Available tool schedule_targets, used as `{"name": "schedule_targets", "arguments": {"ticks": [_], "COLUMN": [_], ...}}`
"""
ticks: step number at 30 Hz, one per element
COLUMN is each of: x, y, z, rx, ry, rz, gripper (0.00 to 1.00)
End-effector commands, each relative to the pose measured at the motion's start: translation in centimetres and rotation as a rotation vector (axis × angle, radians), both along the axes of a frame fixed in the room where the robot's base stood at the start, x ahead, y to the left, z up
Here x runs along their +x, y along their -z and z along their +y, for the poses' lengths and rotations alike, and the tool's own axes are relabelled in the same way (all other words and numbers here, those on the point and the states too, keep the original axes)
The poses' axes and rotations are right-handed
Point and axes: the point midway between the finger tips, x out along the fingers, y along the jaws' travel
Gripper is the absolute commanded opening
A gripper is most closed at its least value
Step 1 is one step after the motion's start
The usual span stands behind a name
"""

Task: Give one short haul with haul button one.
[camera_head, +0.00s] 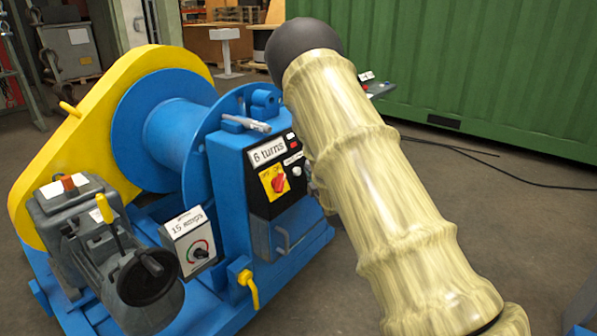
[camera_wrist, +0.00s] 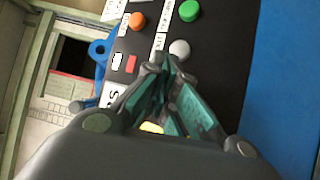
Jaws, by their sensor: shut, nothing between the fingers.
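A black button panel fills the middle of the wrist view, with an orange button (camera_wrist: 137,21), a green button (camera_wrist: 189,11) and a white button (camera_wrist: 180,48). Which of them is haul button one I cannot tell, as the label strips beside them are cut off or unreadable. My gripper (camera_wrist: 166,64) is shut and empty, its tips just below the white button in the picture; whether they touch the panel I cannot tell. In the head view my arm hides the gripper. The blue winch (camera_head: 224,168) there carries a black control face (camera_head: 283,206) with a "6 turns" display (camera_head: 267,152).
A red rotary switch (camera_head: 279,184) on a yellow plate sits below the display. A dial box (camera_head: 190,241), a motor with a yellow lever (camera_head: 104,210) and a yellow guard (camera_head: 50,160) stand left of it.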

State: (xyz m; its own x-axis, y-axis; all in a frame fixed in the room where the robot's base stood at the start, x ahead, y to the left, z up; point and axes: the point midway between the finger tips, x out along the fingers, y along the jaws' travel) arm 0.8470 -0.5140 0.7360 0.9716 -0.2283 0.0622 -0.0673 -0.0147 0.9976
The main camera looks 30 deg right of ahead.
Motion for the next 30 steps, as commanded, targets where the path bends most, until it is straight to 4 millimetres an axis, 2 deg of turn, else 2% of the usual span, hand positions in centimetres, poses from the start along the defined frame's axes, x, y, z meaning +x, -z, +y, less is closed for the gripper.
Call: {"name": "schedule_targets", "arguments": {"ticks": [15,30], "x": [-3.1,-3.1], "y": [-1.7,-1.7], "z": [-1.2,-1.3], "rx": [0.0,0.001], "ry": [0.0,0.0], "rz": [0.0,0.0], "gripper": [0.0,0.0]}}
